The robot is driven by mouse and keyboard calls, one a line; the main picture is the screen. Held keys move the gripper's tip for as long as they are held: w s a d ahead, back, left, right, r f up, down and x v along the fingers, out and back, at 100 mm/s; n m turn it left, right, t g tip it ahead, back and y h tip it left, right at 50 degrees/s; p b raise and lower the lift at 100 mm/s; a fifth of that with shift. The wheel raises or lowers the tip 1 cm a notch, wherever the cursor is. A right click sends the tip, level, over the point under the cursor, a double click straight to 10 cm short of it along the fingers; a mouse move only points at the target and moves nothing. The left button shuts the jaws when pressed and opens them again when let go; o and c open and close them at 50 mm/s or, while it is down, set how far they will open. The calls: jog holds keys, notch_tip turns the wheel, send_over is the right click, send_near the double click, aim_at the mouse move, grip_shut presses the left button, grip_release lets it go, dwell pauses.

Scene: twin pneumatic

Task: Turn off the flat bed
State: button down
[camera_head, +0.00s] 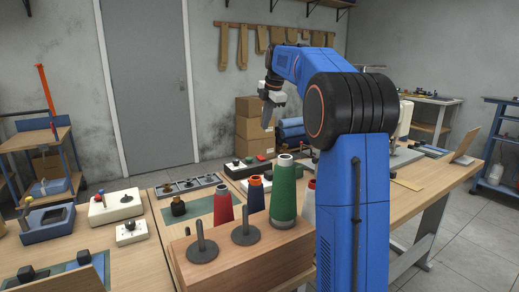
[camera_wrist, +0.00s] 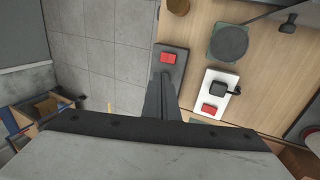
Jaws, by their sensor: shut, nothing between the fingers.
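My gripper (camera_head: 267,115) hangs over the far side of the workbench in the head view, its dark fingers together and pointing down. In the wrist view, the fingers (camera_wrist: 161,85) reach over the lower part of a dark grey box with a red button (camera_wrist: 168,58). I cannot tell whether they touch it. Right of it is a white box (camera_wrist: 228,79) with a black knob and a red button. No label shows which control belongs to the flat bed. A cream machine (camera_head: 405,118), partly hidden by my arm, stands on the bench in the head view.
A round plate (camera_wrist: 228,42) sits above the white box in the wrist view.

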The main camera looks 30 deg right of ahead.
aim_at(259, 157)
jog(key=x, duration=1.4)
jog(key=shift+f, duration=0.1)
jog(key=shift+w+f, duration=0.15)
jog(key=shift+w, duration=0.05)
jog(key=shift+s, duration=0.1)
